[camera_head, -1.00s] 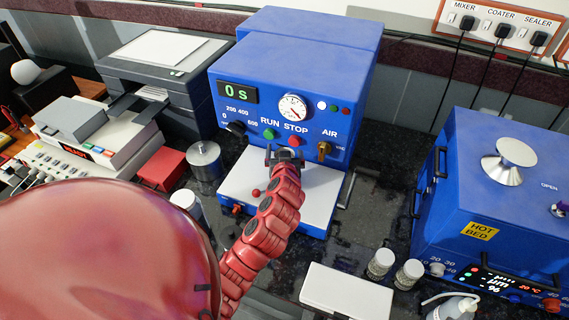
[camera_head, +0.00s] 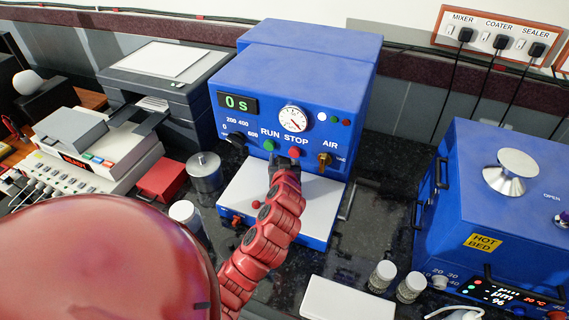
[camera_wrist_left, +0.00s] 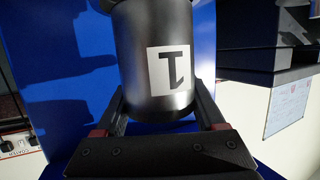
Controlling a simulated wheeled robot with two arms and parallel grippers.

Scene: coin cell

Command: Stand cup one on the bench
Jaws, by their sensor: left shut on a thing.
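Cup one (camera_wrist_left: 155,35) is a dark grey metal cylinder with a white label bearing a black 1. It fills the middle of the left wrist view, between the two fingers of my left gripper (camera_wrist_left: 160,105), which is shut on it. The label looks upside down there. In the head view my left gripper (camera_head: 286,162) is in front of the blue mixer's panel, just below the STOP button and above the white plate. The cup cannot be made out in the head view. The dark bench (camera_head: 375,225) shows right of the mixer. My right gripper is not in view.
The blue mixer (camera_head: 290,85) stands behind my gripper, with its white plate (camera_head: 312,205) low in front. A metal canister (camera_head: 205,172) and a white-lidded jar (camera_head: 184,211) stand left. Two small jars (camera_head: 382,275) and a white box (camera_head: 345,300) are front right. A blue hot bed (camera_head: 490,210) stands right.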

